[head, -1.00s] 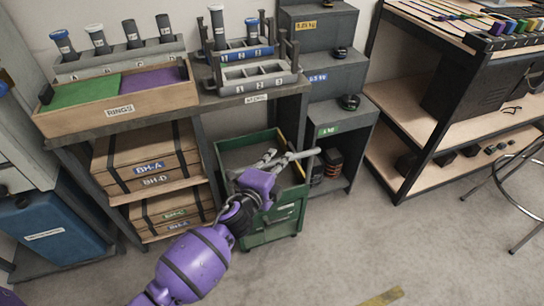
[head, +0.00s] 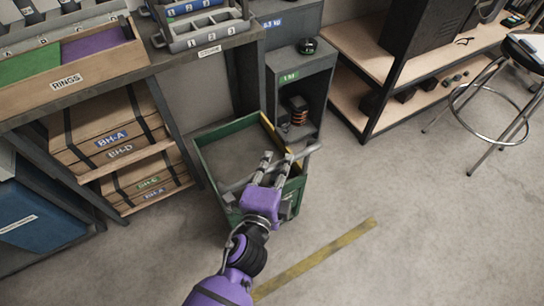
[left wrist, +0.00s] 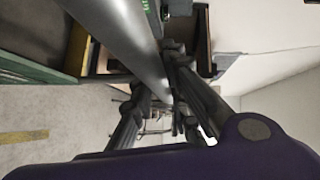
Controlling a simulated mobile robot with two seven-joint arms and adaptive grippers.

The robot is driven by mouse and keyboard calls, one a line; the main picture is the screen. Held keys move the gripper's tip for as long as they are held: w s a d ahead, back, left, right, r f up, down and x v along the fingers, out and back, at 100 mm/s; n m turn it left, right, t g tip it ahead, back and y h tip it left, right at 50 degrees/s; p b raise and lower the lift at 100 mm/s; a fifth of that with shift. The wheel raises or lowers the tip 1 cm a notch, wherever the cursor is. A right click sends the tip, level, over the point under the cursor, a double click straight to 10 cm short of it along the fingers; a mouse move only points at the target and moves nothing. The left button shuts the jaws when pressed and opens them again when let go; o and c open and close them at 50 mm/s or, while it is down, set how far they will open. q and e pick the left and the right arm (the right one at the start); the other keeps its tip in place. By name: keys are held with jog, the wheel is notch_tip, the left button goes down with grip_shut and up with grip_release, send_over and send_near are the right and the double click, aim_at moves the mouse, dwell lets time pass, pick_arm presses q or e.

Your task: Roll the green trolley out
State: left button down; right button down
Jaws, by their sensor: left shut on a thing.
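The green trolley (head: 202,155) is an open box with green rims, in the middle of the head view, beside the bench and the grey step shelf. A grey bar handle (head: 302,153) runs across its near side. My left gripper (head: 270,168) is purple with dark grey fingers and is shut on the handle. In the left wrist view the bar (left wrist: 133,45) passes between the fingers (left wrist: 165,105), and part of the green rim (left wrist: 40,73) shows at the left. The trolley's lower front is partly hidden by my arm. My right gripper is not in view.
A yellow floor stripe (head: 318,258) lies in front of the trolley at the right. The grey floor (head: 400,210) to the right is clear. A stool (head: 490,110) stands further right. Wooden boxes (head: 112,130) fill the bench shelf at the left.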

pick_arm(q)
jog(key=c, duration=1.7)
grip_release()
jog(key=v, duration=1.2)
jog(key=shift+f, duration=0.1)
